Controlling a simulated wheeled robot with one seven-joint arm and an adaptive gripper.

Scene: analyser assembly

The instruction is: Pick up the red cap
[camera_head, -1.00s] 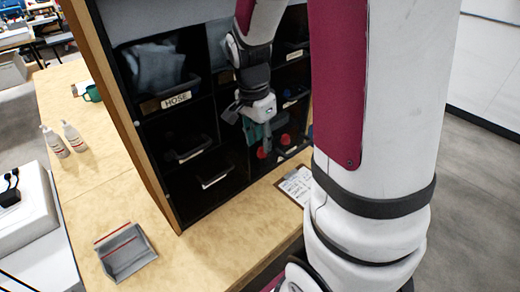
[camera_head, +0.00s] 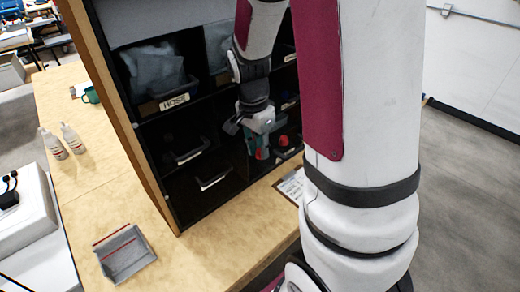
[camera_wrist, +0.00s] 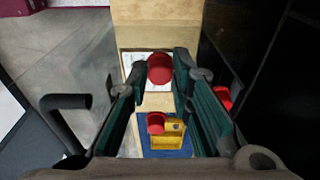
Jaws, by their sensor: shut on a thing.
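A red cap (camera_wrist: 160,68) sits between my fingertips in the wrist view. My gripper (camera_wrist: 160,76) is shut on it, with one teal-padded finger on either side. In the head view my gripper (camera_head: 258,140) hangs inside a lower-right compartment of the dark shelf, and a red cap (camera_head: 262,153) shows just under it. Another red piece (camera_head: 283,141) lies to its right. The wrist view also shows a red piece (camera_wrist: 156,123) on a yellow part (camera_wrist: 168,140) below the held cap, and a red piece (camera_wrist: 225,98) beyond the right finger.
The dark shelf (camera_head: 190,209) has several compartments close around my gripper. A bin labelled HOSE (camera_head: 175,101) is at upper left. A paper sheet (camera_head: 291,186) lies on the wooden bench (camera_head: 215,250). A grey tray (camera_head: 126,255) and two white bottles (camera_head: 72,137) stand left.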

